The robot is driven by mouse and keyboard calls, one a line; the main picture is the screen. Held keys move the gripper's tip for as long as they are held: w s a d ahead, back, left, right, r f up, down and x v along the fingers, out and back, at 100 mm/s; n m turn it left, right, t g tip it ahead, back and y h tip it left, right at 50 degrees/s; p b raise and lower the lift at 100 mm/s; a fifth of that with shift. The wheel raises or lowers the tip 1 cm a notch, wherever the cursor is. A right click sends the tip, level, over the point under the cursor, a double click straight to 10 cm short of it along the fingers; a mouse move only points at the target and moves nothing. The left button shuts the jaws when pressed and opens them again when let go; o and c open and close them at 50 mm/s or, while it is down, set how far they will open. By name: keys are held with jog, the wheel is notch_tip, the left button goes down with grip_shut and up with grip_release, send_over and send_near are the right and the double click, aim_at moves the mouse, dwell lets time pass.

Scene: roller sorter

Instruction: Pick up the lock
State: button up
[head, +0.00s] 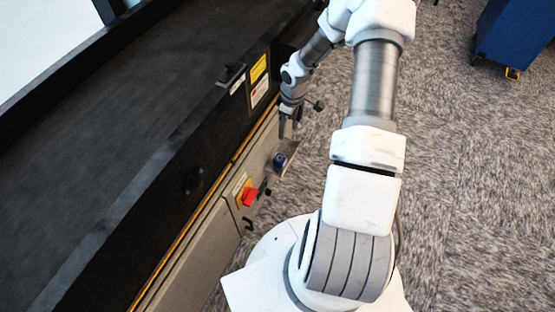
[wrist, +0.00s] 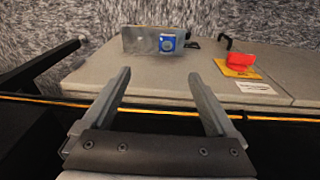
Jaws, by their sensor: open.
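The lock looks like a small blue padlock (wrist: 167,42); it rests on or against a small grey metal shelf (wrist: 138,42) on the side of the machine. In the head view the blue lock (head: 279,160) sits on the shelf just below my gripper. My gripper (wrist: 158,76) is open and empty. Its two fingers point toward the shelf, with the lock ahead and slightly right of the middle between the fingertips. In the head view my gripper (head: 289,128) hangs just above the lock, apart from it. The shackle cannot be made out clearly.
A red rotary switch (wrist: 240,62) on a yellow plate is right of the shelf. The machine's grey side panel (head: 185,258) and dark bed (head: 120,130) run along the left. A black handle (head: 231,75) juts from the bed's edge. Carpet (head: 480,180) lies open at right.

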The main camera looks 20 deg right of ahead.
jog(key=b, duration=0.4)
send_over(280, 158)
jog(key=s, duration=0.1)
jog(key=shift+y, duration=0.3)
notch_tip(280, 158, down, 16)
jog(key=shift+d+f, duration=0.1)
jog(key=f+b, duration=0.2)
jog(key=f, duration=0.3)
jog(key=shift+w+a+b, duration=0.2)
jog(key=shift+a+b, duration=0.15)
jog(key=shift+b, duration=0.05)
jog(key=shift+r, duration=0.1)
grip_shut()
notch_tip(280, 158, up, 4)
jog(key=shift+r+p, duration=0.25)
jog(key=shift+p, duration=0.9)
jog(key=s+d+r+p, duration=0.4)
jog(key=s+r+p, duration=0.3)
jog(key=s+r, duration=0.3)
jog(key=shift+s+d+r, duration=0.15)
jog(key=shift+s+r, duration=0.25)
jog(key=shift+r, duration=0.1)
